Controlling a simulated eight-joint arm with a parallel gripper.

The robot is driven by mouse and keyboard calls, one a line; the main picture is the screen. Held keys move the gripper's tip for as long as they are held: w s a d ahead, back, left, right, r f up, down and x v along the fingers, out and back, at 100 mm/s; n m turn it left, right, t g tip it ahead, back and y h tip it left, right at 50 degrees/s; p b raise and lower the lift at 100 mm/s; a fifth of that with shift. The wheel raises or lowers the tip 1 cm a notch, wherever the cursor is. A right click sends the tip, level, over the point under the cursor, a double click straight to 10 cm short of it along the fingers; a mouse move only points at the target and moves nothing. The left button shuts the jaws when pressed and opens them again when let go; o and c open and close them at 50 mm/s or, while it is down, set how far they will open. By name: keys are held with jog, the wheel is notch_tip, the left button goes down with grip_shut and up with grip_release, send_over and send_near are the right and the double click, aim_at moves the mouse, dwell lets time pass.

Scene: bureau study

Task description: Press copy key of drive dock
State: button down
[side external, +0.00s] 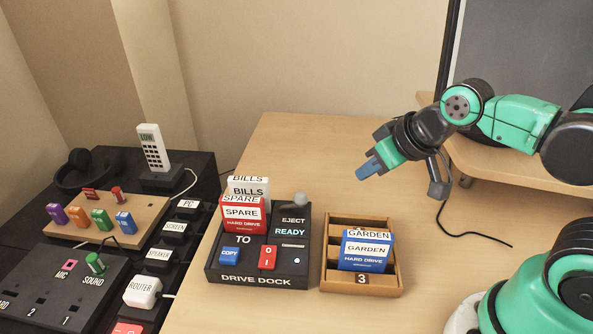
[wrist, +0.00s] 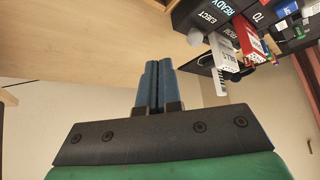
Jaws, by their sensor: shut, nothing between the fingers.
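The drive dock (side external: 214,276) is a black box on the wooden desk. Its blue COPY key (side external: 230,253) is on the left of its sloped front, with a red switch (side external: 267,257) to its right. A red SPARE drive (side external: 242,213) and a white BILLS drive (side external: 249,186) stand in it. READY is lit, and a small light glows below it. My gripper (side external: 366,170) has blue fingers, shut and empty, in the air above and to the right of the dock. In the wrist view, the shut fingers (wrist: 158,68) point toward the desk's underside-up view; the dock (wrist: 212,14) is upper right.
A wooden rack (side external: 362,279) marked 3, holding a blue GARDEN drive (side external: 366,250), stands just right of the dock. A black switch panel (side external: 62,286), a router plug (side external: 142,291) and a cordless phone (side external: 153,147) are at left. Desk behind the dock is clear.

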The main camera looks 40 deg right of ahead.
jog(key=r+n+t+y, duration=0.15)
jog(key=n+y, duration=0.25)
jog(key=n, duration=1)
send_over(235, 254)
jog(key=shift+g, duration=0.25)
jog(key=shift+f, duration=4.4)
jog(key=shift+f, duration=0.15)
jog(key=shift+f, duration=0.25)
